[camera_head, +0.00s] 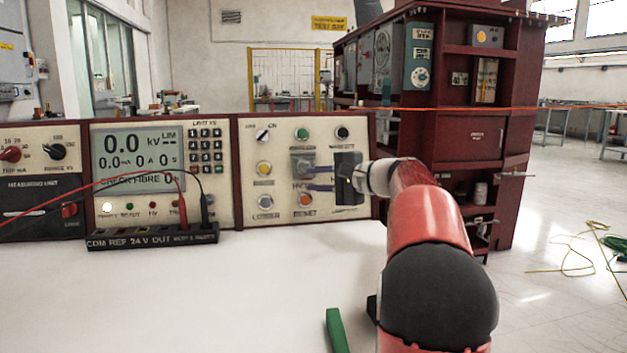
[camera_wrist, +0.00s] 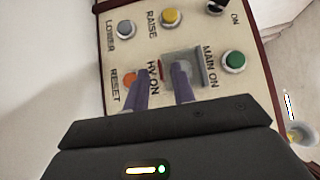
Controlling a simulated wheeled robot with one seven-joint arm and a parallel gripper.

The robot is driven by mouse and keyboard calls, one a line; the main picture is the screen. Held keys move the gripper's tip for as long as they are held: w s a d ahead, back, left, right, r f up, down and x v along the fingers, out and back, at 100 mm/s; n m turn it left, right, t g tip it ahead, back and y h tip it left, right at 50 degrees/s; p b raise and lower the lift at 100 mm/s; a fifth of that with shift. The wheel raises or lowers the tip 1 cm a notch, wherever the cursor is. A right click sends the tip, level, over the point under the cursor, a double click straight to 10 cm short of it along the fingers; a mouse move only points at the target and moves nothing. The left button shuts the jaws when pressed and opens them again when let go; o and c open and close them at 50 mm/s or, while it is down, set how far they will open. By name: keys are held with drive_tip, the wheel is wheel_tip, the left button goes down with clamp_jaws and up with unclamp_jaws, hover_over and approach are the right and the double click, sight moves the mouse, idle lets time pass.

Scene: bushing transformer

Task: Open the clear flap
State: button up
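The clear flap (camera_head: 301,160) is a small, greyish see-through cover on the control panel, above the HV ON label. It also shows in the wrist view (camera_wrist: 183,62), seemingly lying over its button; its exact angle is hard to tell. My gripper (camera_head: 308,179) reaches the panel from the right, with two purple-blue fingers pointing left. In the wrist view my gripper (camera_wrist: 160,82) has its fingers apart with nothing held between them. One finger overlaps the flap in the picture, and the other is over the HV ON and RESET side. Whether a finger touches the flap is unclear.
Around the flap are a green button (camera_head: 302,133), a yellow button (camera_head: 264,168) and an orange RESET button (camera_head: 305,200). A measuring display (camera_head: 138,158) and test leads are on the left. The white tabletop (camera_head: 230,300) is mostly clear, with a green object (camera_head: 337,331) near the front.

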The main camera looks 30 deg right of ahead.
drive_tip(key=shift+w+a+f, duration=0.1)
drive_tip(key=shift+w+a, duration=0.2)
drive_tip(key=shift+w, duration=0.2)
drive_tip(key=shift+c, duration=0.2)
clamp_jaws()
